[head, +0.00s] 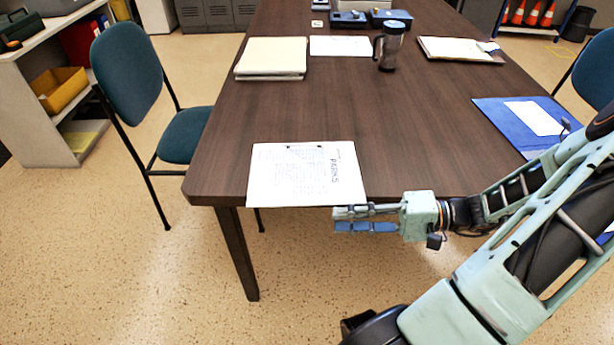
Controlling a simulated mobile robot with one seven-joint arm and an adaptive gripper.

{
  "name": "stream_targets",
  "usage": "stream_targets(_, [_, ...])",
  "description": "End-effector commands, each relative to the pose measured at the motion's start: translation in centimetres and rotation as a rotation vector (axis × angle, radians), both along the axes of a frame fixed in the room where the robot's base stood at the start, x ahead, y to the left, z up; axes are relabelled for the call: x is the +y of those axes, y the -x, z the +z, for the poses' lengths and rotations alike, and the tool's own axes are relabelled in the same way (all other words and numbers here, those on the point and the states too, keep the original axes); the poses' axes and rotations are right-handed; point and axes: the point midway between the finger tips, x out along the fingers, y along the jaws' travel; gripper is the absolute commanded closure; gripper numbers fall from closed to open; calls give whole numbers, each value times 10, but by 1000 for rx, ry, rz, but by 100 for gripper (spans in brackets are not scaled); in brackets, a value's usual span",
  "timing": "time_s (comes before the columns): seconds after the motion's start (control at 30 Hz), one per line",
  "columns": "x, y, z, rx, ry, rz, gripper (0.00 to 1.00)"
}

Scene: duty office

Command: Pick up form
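A white printed form (306,174) lies flat on the dark wooden table (420,115), with its lower edge along the table's near edge. My gripper (338,219) is at the near edge, just below the form's lower right corner, with its fingers pointing left. A grey upper finger and a blue lower finger show, slightly apart. I see nothing held between them. Whether a fingertip touches the form's edge cannot be told.
A cream folder stack (272,58), a dark travel mug (390,46), another paper (340,45), a clipboard (460,50) and a blue folder (518,122) lie or stand farther back. A teal chair (140,85) is at the left. The table's middle is clear.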

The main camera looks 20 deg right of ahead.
Motion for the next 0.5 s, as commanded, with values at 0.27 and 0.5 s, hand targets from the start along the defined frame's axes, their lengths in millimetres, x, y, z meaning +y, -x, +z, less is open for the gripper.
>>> stream_targets(0.27, [-30,-6,2,-108,-109,-157,76])
stream_targets(0.5, [-3,-23,2,-115,-114,-164,76])
